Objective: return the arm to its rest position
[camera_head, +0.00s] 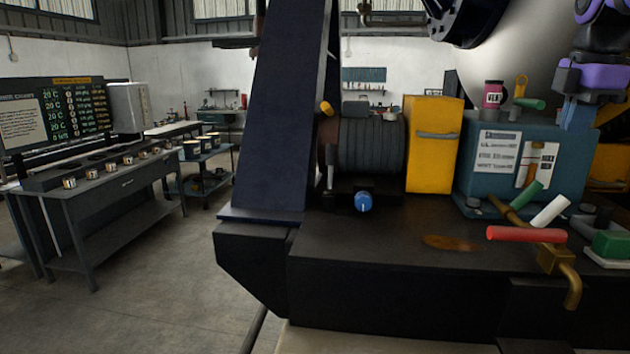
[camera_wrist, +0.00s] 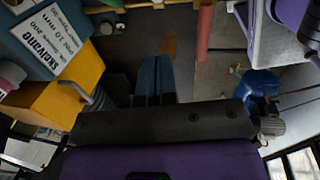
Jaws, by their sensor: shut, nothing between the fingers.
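My arm, with purple and dark links, enters at the upper right of the head view. My gripper (camera_head: 574,124) points down there, with its blue fingers in front of the right part of a teal box (camera_head: 487,190). In the wrist view the two blue fingers of my gripper (camera_wrist: 154,98) lie side by side, shut, with nothing seen between them. The rest of my arm is outside the head view.
A dark slanted column (camera_head: 275,110) rises left. Open floor (camera_head: 160,290) lies beyond.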

